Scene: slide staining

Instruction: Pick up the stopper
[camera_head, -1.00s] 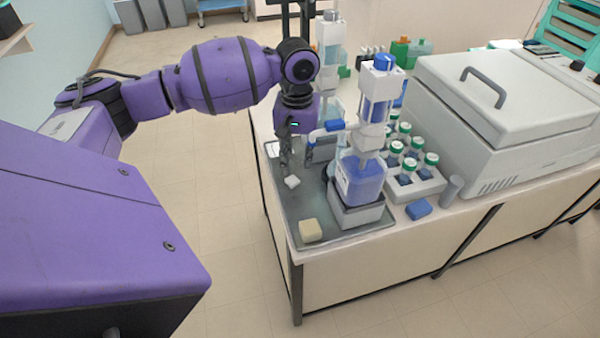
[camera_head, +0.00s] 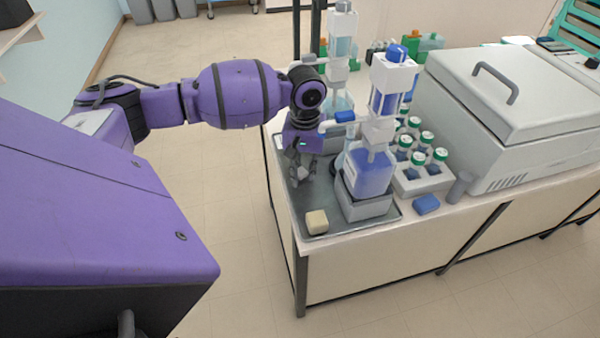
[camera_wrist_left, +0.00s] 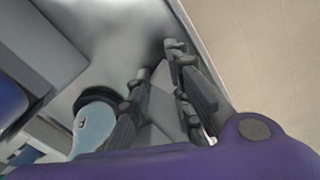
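The small white piece that lay by my left gripper a second ago, likely the stopper, cannot be made out now; the fingers cover that spot. My left gripper (camera_head: 297,180) points down low over the grey tray (camera_head: 355,228), left of the blue-liquid bottle (camera_head: 372,172). In the left wrist view its two dark fingers (camera_wrist_left: 157,62) stand apart with the grey tray surface showing between them. I see nothing clearly held. My right gripper is not in view.
A beige block (camera_head: 317,222) lies at the tray's near corner. A rack (camera_head: 430,180) of green-capped tubes, a blue block (camera_head: 426,204) and a large white lidded machine (camera_head: 510,110) stand to the right. Another dispenser bottle (camera_head: 341,50) stands behind.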

